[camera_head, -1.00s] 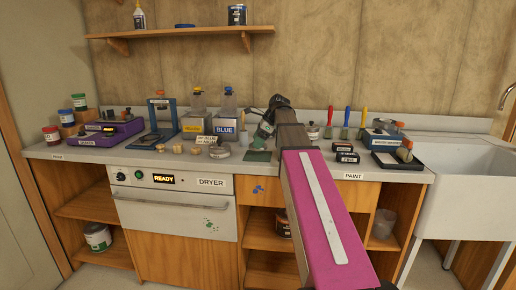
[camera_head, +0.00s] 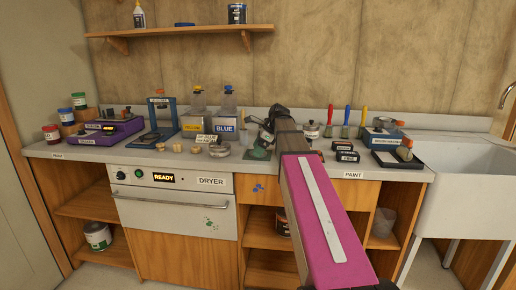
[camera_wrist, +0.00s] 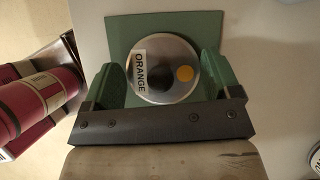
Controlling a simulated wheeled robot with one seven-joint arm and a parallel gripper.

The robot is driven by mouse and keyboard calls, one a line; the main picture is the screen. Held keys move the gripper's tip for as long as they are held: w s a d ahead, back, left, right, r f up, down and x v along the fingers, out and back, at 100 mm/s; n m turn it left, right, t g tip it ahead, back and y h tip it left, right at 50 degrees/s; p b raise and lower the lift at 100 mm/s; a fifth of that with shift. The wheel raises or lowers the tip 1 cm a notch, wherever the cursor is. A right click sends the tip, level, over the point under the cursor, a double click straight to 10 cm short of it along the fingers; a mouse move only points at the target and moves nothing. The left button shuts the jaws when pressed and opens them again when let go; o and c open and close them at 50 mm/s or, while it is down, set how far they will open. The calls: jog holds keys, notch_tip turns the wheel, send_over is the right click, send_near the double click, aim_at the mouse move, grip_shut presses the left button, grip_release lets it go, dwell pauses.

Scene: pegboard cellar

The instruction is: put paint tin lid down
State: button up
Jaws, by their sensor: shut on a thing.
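The paint tin lid (camera_wrist: 178,48) is a round silver disc with an ORANGE label, an orange dot and a dark middle in the wrist view. My gripper (camera_wrist: 160,75) is shut on it, with one green finger on each side. Below it is a flat green square mat (camera_wrist: 125,28), whose far edge and corners show past the lid. In the head view my gripper (camera_head: 261,142) is low over the green mat (camera_head: 257,156) on the counter, with the lid mostly hidden there. I cannot tell whether the lid touches the mat.
A sink (camera_head: 470,180) is at right.

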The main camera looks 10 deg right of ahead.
jog(key=o, duration=0.8)
jog(key=shift+c, duration=0.2)
jog(key=shift+r, duration=0.1)
jog(key=shift+r, duration=0.3)
jog(key=v, duration=1.2)
jog(key=shift+r, duration=0.25)
